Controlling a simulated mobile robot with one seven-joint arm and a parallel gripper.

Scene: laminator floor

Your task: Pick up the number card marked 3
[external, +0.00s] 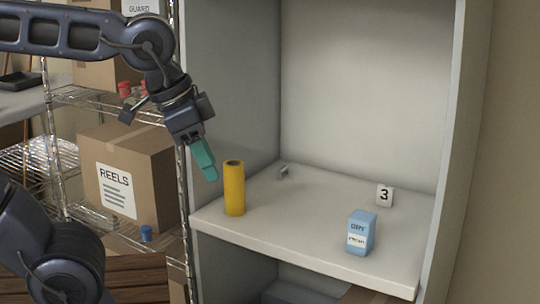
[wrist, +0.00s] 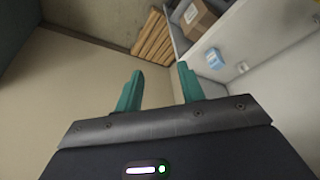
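The number card (external: 385,195), small and white with a black 3, stands upright toward the back right of the pale shelf (external: 285,215) in the external view. A small pale shape at the upper right of the wrist view may be the same card, but its mark is too small to read. My gripper (external: 208,175), with teal fingers, hangs left of the shelf opening, above and near the yellow cylinder, well away from the card. In the wrist view its fingers (wrist: 160,70) are apart with nothing between them.
A yellow cylinder (external: 234,188) stands at the shelf's left front. A light blue box (external: 361,233) stands in front of the card; it also shows in the wrist view (wrist: 214,58). A small grey item (external: 283,171) lies at the back left. Cabinet side walls enclose the shelf.

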